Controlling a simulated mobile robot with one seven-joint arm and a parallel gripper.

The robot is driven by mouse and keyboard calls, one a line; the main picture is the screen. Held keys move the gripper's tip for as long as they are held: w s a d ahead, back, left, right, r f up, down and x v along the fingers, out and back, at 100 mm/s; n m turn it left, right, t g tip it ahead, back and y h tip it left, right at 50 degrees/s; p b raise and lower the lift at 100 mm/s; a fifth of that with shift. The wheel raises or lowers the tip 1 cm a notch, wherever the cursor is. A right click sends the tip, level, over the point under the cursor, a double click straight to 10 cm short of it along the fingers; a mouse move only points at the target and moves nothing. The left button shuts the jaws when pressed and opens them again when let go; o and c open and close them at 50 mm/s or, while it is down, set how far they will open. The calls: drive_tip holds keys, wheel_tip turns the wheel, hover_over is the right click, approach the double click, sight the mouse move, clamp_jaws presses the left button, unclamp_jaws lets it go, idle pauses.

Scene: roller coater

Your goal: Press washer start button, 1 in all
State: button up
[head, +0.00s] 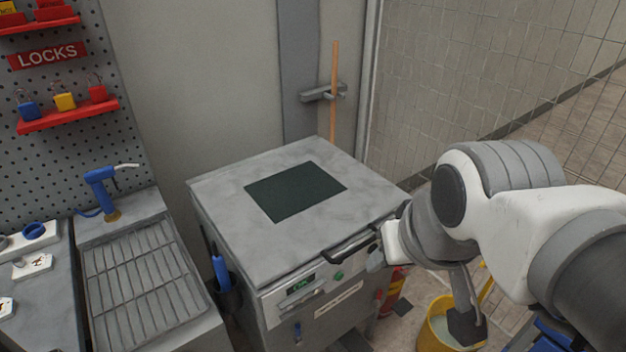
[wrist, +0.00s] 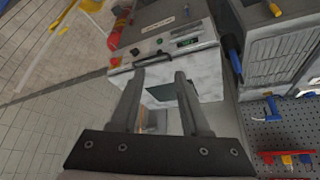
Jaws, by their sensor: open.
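The washer (head: 230,215) is a grey metal cabinet with a dark panel on its top, in the middle of the head view. Its front has a lit green display (head: 300,285) and a round green button (head: 339,275) to the right of it. In the wrist view, the green button (wrist: 159,41) and green display (wrist: 187,42) lie beyond my fingertips. My gripper (wrist: 159,75) is open with nothing between its fingers. It is apart from the button, near the washer's top front edge. In the head view, my arm reaches in from the right, and the fingers are mostly hidden.
A black bar handle (head: 350,248) runs along the washer's top front edge. A yellow bucket (head: 437,330) and a red extinguisher (head: 394,285) stand at its right. A sink with a grate (head: 140,280) is at the left, below a pegboard with locks. A wire mesh fence is behind.

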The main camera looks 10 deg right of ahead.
drive_tip(key=shift+w+a, duration=0.1)
drive_tip(key=shift+w, duration=0.15)
